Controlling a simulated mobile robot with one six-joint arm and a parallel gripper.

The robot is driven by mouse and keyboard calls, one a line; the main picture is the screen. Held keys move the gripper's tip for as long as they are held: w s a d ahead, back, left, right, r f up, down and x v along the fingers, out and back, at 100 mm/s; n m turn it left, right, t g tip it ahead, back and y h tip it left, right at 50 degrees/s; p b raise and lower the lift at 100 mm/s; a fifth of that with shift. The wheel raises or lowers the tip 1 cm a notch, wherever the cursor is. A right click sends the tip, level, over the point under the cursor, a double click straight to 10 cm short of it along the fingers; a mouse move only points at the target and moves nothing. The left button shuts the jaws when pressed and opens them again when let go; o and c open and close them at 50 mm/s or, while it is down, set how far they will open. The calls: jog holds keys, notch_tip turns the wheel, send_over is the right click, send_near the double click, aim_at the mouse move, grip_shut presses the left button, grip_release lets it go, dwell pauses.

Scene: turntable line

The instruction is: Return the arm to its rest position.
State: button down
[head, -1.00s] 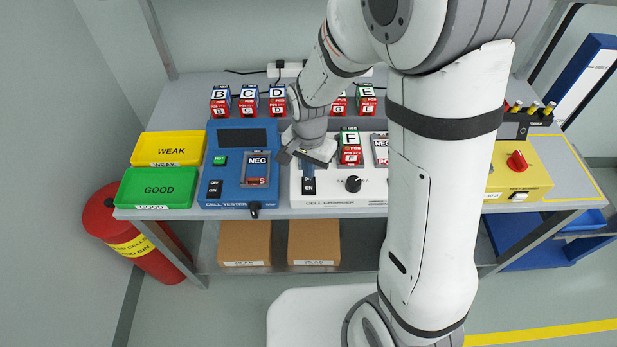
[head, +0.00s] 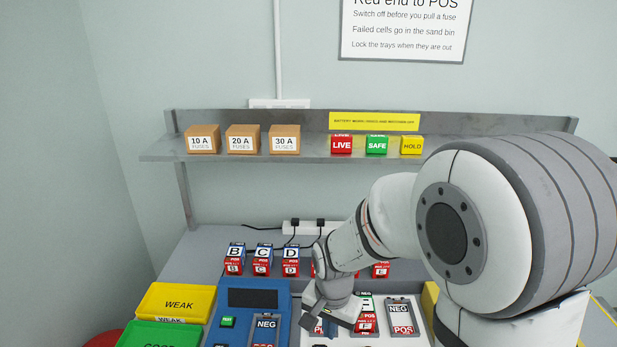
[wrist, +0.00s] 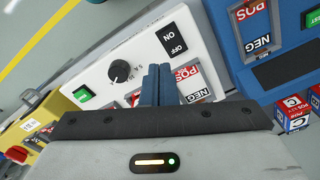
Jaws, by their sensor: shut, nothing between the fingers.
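My arm reaches over the bench from the right in the head view. My gripper (head: 331,322) is over the left part of the white cell charger (head: 345,341). In the wrist view, the two blue fingers of my gripper (wrist: 157,84) are closed together with nothing between them. They are in front of the charger (wrist: 98,75), near its ON/OFF switch (wrist: 172,38) and a bay marked POS (wrist: 192,80). A cell marked F (head: 366,320) stands just right of the gripper in the head view. The gripper hides part of the charger's left side.
The blue cell tester (head: 247,298) is left of the gripper, then the yellow WEAK bin (head: 178,301) and green GOOD bin (head: 160,335). Several lettered cells (head: 263,259) stand behind. A wall shelf (head: 310,147) with fuse boxes and coloured blocks is above.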

jog(key=s+d+r+n+t, duration=0.2)
jog(key=s+d+r+n, duration=0.3)
jog(key=s+d+r, duration=0.5)
notch_tip(320, 180, up, 4)
jog(key=shift+s+d+f+n+t, duration=0.1)
jog(key=shift+s+d+n+t, duration=0.25)
jog(key=shift+s, duration=0.7)
